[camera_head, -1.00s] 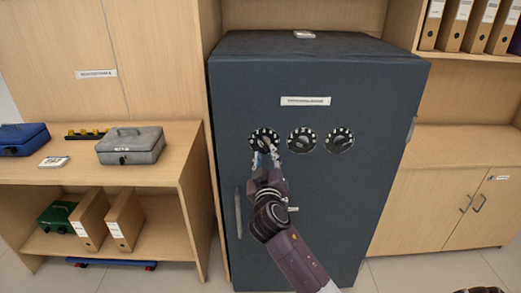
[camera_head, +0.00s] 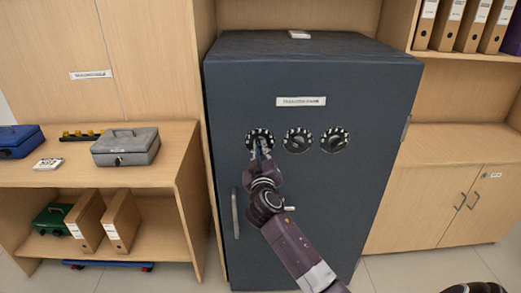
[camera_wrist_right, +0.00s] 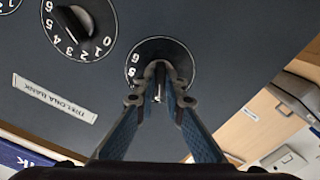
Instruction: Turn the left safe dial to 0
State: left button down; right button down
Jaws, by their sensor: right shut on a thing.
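The dark safe (camera_head: 300,200) stands upright with three round dials in a row on its door. The left dial (camera_head: 257,132) is a black knob inside a ring of white numbers. My right gripper (camera_head: 261,150) reaches up to it and is shut on its knob. In the right wrist view the fingers (camera_wrist_right: 160,78) hold the knob from both sides, and the left dial's ring (camera_wrist_right: 150,48) shows around them. Part of its numbers is hidden, so I cannot tell its setting. My left gripper is not in view.
The middle dial (camera_head: 298,140) and right dial (camera_head: 334,139) sit close beside the left one. A door handle (camera_head: 235,213) is at the safe's left edge. A grey cash box (camera_head: 125,147) stands on the shelf at left. A wooden cabinet (camera_head: 430,210) stands at right.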

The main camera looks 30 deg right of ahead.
jog(key=shift+n, duration=0.3)
jog(key=n+p, duration=0.1)
jog(key=n, duration=0.1)
jog(key=shift+n+p, duration=0.3)
jog(key=shift+n, duration=0.1)
jog(key=n+p, duration=0.3)
jog(key=n, duration=0.5)
jog(key=shift+n+p, duration=0.3)
jog(key=shift+n, duration=0.1)
jog(key=c, duration=2)
grip_release()
jog(key=shift+s, duration=0.1)
